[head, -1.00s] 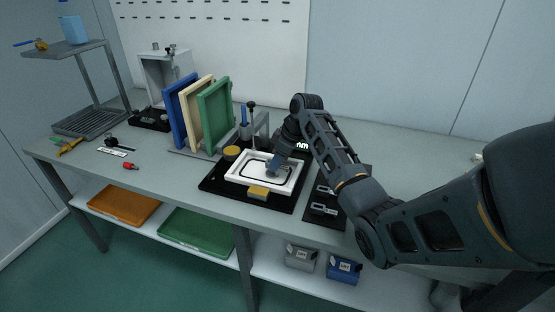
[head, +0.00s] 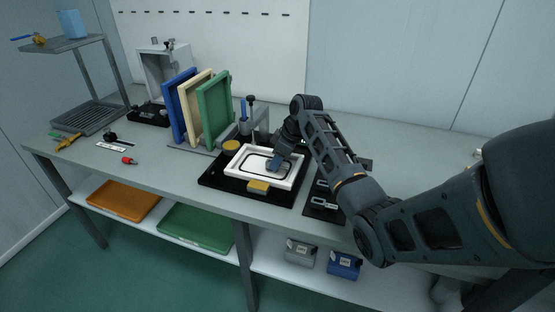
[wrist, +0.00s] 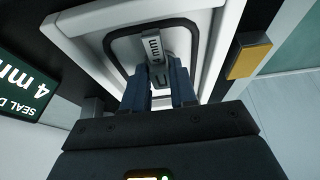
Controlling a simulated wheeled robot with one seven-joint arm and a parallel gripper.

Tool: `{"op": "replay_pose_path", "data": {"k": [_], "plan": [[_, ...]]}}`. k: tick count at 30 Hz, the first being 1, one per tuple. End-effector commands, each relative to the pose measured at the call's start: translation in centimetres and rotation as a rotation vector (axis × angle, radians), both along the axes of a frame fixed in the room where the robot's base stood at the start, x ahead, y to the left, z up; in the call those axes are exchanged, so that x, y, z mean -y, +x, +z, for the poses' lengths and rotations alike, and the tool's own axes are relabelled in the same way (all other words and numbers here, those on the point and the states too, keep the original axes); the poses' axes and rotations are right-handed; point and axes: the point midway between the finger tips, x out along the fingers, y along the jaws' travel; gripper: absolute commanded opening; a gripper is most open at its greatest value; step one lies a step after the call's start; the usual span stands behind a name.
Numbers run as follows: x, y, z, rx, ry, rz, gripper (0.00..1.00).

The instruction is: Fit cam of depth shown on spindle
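A white framed panel (head: 240,173) with a black seal line lies on a black fixture base (head: 215,178). The panel also fills the middle of the wrist view (wrist: 85,40). My gripper (wrist: 160,75) is over the panel, its two dark blue fingers on either side of a grey piece marked "4 mm" (wrist: 153,47), which appears to be the cam held between them. A dark green sign (wrist: 25,85) reads "SEAL D…" and "4 mm". The spindle is not clearly visible; my fingers and the piece cover that spot. Whether the piece touches the panel cannot be told.
A yellow block (head: 258,187) sits at the panel's front edge. Blue, cream and green panels (head: 215,110) stand in a rack to the left. A post with a black knob (head: 251,100) rises behind the fixture. A dark tray (head: 322,208) lies right.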

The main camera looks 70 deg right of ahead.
Motion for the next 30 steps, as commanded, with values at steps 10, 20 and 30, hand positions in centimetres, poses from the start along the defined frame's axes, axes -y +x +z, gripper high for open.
{"op": "replay_pose_path", "data": {"k": [10, 20, 30], "plan": [[0.0, 0.0, 0.1, 0.0, 0.0, 0.0, 0.55], [0.1, -0.4, 1.1, 0.002, -0.002, 0.0, 0.55], [0.2, -2.4, 6.0, 0.002, -0.002, 0.0, 0.55]]}}
